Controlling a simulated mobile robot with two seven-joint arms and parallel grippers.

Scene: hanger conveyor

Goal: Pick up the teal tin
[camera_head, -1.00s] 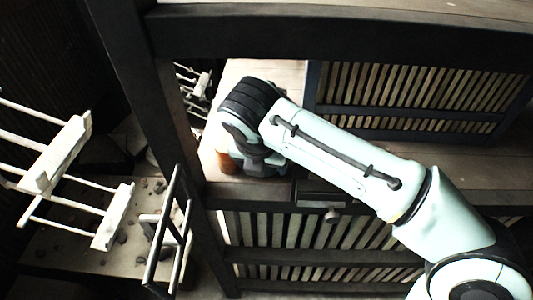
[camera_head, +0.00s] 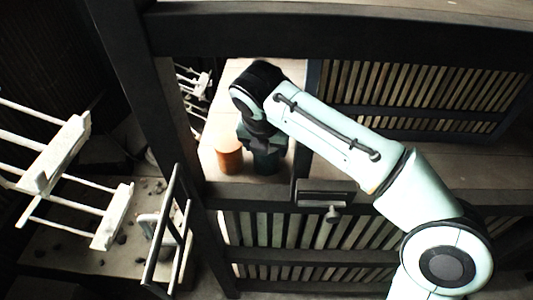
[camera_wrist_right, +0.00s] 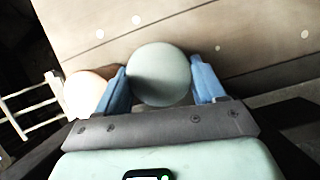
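The teal tin (camera_head: 265,162) stands upright on the wooden shelf, just right of an orange tin (camera_head: 229,156); my right gripper covers its upper part in the head view. In the right wrist view the teal tin's pale round top (camera_wrist_right: 160,75) lies between the two blue fingers of my right gripper (camera_wrist_right: 161,85). The fingers are spread, one on each side of the tin. Whether either finger touches it cannot be told. My left gripper is not in view.
The orange tin's pale top also shows in the right wrist view (camera_wrist_right: 85,95), just outside the left finger. A dark post (camera_head: 170,110) and beam (camera_head: 330,35) frame the shelf. A slatted crate (camera_head: 420,95) stands right. White hanger racks (camera_head: 60,155) are at left.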

